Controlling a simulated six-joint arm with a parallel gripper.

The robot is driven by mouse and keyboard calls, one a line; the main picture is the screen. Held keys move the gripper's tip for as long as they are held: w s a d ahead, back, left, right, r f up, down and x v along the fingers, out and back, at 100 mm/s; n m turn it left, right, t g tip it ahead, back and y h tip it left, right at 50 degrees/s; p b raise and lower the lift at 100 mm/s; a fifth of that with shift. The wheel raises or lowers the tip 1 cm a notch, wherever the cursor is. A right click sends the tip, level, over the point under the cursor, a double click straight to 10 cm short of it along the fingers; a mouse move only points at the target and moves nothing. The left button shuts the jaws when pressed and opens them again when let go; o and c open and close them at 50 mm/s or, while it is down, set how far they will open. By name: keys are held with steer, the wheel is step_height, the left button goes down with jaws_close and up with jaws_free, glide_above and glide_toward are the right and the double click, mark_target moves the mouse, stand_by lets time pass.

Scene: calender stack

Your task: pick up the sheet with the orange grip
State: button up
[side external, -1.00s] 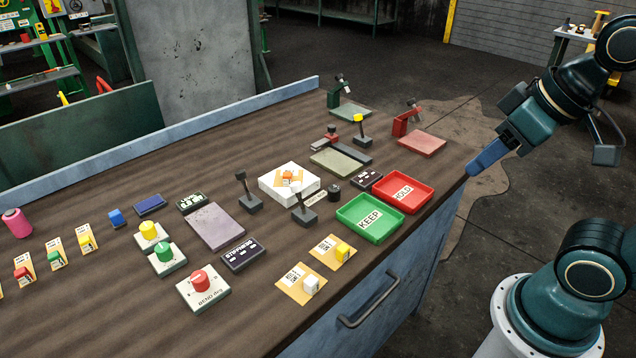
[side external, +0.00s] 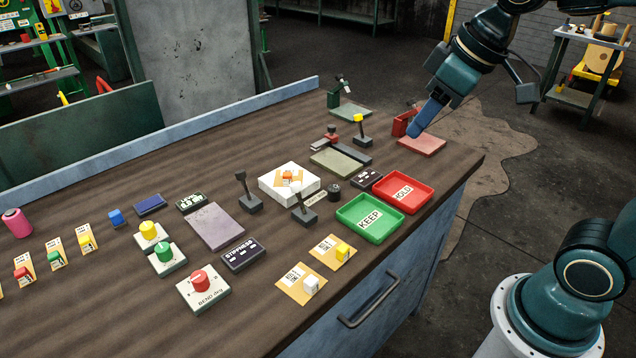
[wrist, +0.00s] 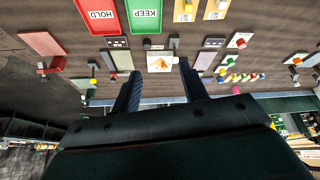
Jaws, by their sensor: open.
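The sheet with the orange grip (side external: 289,176) lies on top of a white block (side external: 289,190) near the middle of the bench. The sheet also shows in the wrist view (wrist: 160,62), between and beyond my fingers. My gripper (side external: 414,134) is high over the bench's right end, well to the right of the sheet and apart from it. In the wrist view my gripper (wrist: 160,70) is open, with nothing between the fingers.
A green KEEP tray (side external: 369,218) and a red HOLD tray (side external: 403,192) stand on the near side. Dark upright posts (side external: 304,206) (side external: 242,181) flank the white block. Other sheets with yellow and white grips (side external: 341,252) (side external: 310,286) lie at the front edge.

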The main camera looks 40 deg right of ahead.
steer(key=w+f+n+g+y, duration=0.1)
steer(key=w+f+n, duration=0.2)
steer(key=w, duration=1.1)
steer(key=n+y, duration=0.1)
steer(key=n, duration=0.2)
glide_toward(288, 174)
steer(key=shift+g, duration=0.4)
steer(key=shift+w+x, duration=0.15)
steer(key=shift+x, duration=0.9)
steer(key=shift+w+x, duration=0.1)
steer(key=shift+x, duration=0.95)
steer(key=shift+x, duration=2.5)
steer(key=shift+w, duration=0.15)
jaws_close()
